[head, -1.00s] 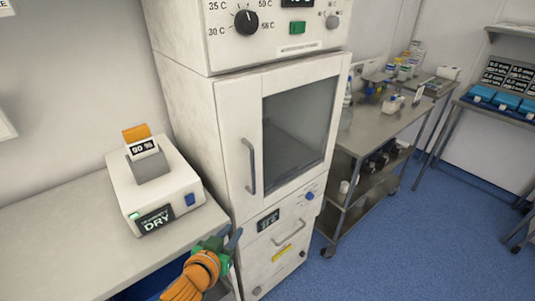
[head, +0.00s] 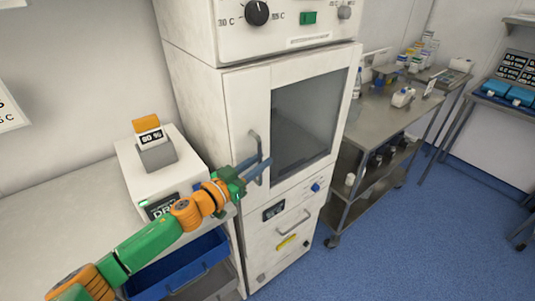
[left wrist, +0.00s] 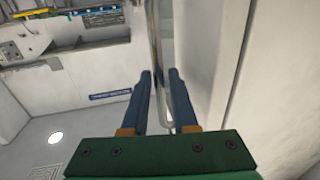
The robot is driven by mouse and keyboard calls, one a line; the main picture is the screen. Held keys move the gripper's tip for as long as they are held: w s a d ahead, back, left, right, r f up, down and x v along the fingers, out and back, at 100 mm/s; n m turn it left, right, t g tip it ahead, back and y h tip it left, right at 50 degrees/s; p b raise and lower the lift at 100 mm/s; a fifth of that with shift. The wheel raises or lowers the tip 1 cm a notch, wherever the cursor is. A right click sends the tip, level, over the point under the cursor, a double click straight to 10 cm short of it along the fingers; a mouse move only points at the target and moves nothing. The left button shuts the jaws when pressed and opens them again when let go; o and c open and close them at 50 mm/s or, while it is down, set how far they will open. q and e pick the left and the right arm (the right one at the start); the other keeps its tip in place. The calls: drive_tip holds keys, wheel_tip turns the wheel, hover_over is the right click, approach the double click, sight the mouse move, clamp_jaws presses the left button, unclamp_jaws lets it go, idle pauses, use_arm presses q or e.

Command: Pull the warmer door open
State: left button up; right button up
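The warmer door (head: 240,105) is a white panel with a dark glass window (head: 305,120) in the middle of the head view. It looks closed. Its upright grey handle (head: 255,146) is on the door's left side. My left gripper (head: 263,166) is at the lower part of the handle, its blue fingers pointing at the door. In the left wrist view, the fingers (left wrist: 160,76) are apart, with the handle bar (left wrist: 156,45) running between them. I see gaps beside the bar, so the grip is not closed on it. My right gripper is not in view.
A white device (head: 160,176) stands on the bench left of the warmer, with a blue bin (head: 180,265) below. A drawer with its own handle (head: 293,224) is under the door. A steel cart (head: 375,130) stands close on the right. The blue floor (head: 420,240) in front is clear.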

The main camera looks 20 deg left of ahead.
use_arm(q)
drive_tip(key=x, duration=0.3)
drive_tip(key=shift+w+f, duration=0.1)
drive_tip(key=shift+w, duration=0.1)
drive_tip(key=shift+s, duration=0.1)
clamp_jaws()
idle(1.2)
